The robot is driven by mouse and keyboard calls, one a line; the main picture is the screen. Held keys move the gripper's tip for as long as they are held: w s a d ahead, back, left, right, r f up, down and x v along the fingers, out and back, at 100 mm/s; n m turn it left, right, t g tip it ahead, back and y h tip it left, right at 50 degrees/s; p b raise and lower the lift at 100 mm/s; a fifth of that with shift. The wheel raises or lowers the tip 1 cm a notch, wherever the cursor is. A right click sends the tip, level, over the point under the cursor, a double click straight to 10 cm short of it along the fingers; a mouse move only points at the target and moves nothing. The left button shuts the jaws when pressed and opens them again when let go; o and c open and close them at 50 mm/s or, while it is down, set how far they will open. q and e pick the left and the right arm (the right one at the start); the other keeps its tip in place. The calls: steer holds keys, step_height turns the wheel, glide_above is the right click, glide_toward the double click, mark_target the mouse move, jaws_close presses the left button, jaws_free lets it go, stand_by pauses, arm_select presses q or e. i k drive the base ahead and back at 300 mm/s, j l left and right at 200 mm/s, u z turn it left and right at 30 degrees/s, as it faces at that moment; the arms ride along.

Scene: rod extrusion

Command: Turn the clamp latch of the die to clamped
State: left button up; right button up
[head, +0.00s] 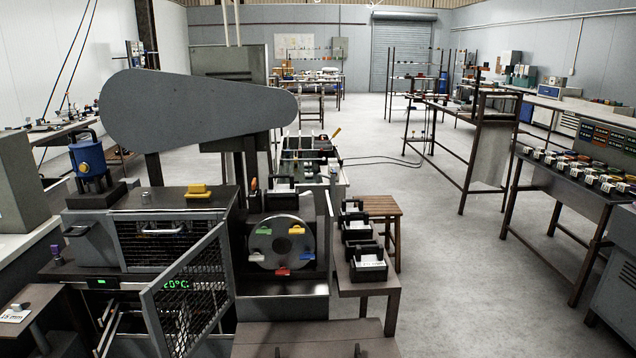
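The die appears to be the round metal disc (280,246) on the front of the machine, slightly left of the picture's middle. Small coloured parts sit around its face: a green one (263,231), a yellow one (297,229), a blue one (307,256) and a red one (283,271). A pale handle-like piece (257,256) is at its lower left. I cannot tell which of these is the clamp latch or how it is turned. Neither of my grippers shows clearly in the head view.
An open mesh door (188,292) juts forward left of the disc. A narrow upright panel (329,230) stands at its right. Black bins (368,265) sit on a stepped stand further right. A low dark platform (315,340) lies in front. The floor at right centre (450,270) is clear.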

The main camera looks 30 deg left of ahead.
mark_target(253, 189)
steer(key=u, duration=1.35)
